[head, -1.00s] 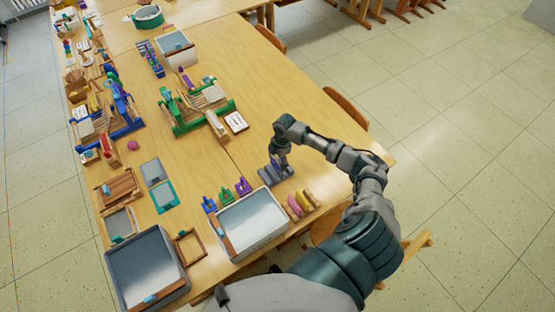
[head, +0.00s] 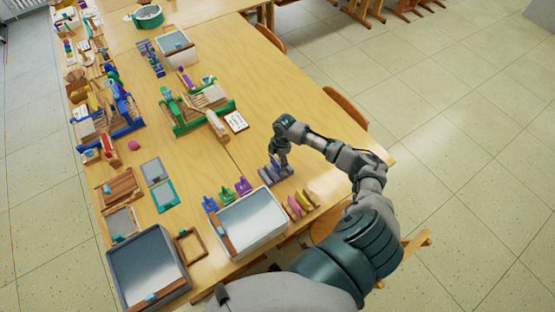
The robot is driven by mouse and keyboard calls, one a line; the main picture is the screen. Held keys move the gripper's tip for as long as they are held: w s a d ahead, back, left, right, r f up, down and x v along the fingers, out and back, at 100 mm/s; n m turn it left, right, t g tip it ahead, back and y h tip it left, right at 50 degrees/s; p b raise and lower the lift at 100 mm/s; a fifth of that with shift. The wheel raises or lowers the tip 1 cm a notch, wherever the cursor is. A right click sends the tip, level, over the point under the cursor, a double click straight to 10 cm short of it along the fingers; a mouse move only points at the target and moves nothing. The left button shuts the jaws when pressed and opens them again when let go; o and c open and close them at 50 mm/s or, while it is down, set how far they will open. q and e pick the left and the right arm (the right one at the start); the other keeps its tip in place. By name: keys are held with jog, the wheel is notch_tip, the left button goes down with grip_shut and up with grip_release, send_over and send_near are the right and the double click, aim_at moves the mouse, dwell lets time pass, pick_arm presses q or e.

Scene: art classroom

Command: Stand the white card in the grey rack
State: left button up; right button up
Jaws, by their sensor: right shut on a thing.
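The grey rack (head: 272,175) stands on the near right part of the table, with upright dividers. My right gripper (head: 282,161) is right over its right part, pointing down. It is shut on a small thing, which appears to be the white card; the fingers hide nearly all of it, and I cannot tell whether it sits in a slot. Another white card with markings (head: 236,121) lies flat on the table, farther back and left of the gripper. My left gripper is not in view.
A grey-white tray (head: 252,222) and small blue, green and purple holders (head: 226,195) stand in front of the rack. A rack with pink and yellow pieces (head: 300,204) is at its right. Bare table lies behind the rack.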

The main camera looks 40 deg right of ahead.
jog(key=shift+f, duration=0.15)
jog(key=shift+f+b, duration=0.4)
jog(key=shift+f, duration=0.4)
jog(key=shift+f, duration=0.65)
dwell(1.4)
dwell(0.3)
jog(key=o, duration=0.9)
jog(key=shift+r, duration=0.1)
notch_tip(320, 180, up, 12)
jog(key=d, duration=0.1)
jog(key=shift+d+f, duration=0.25)
jog(key=shift+d, duration=0.1)
jog(key=shift+s, duration=0.1)
